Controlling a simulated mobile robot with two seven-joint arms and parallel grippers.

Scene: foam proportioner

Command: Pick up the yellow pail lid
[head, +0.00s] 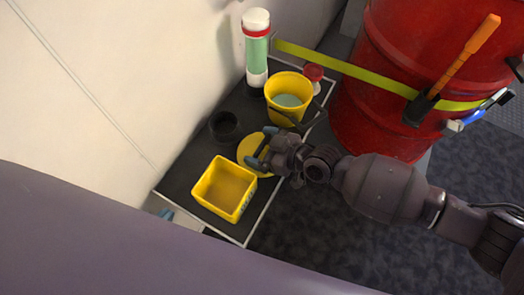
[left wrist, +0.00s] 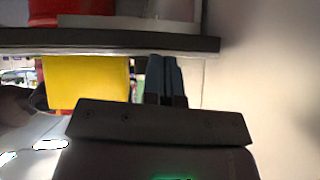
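The yellow pail lid (head: 248,148) is a flat round disc lying on the dark tray-like surface, between the yellow pail (head: 287,92) and a square yellow bin. My right gripper (head: 262,146) comes in from the right over the lid. Its blue-tipped fingers are spread apart above the lid and hide part of it; whether they touch it I cannot tell. My left gripper (head: 167,214) shows only as a bit of blue fingertip at the surface's left edge. In the left wrist view its two fingers (left wrist: 165,80) stand close together with nothing visible between them.
The yellow bin (head: 225,188), a black ring-shaped cup (head: 224,126), a green-and-white cylinder (head: 257,52) and a small red-topped item (head: 313,73) share the dark surface (head: 178,180). A red drum (head: 375,125) stands right. A white wall (head: 110,80) borders the left.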

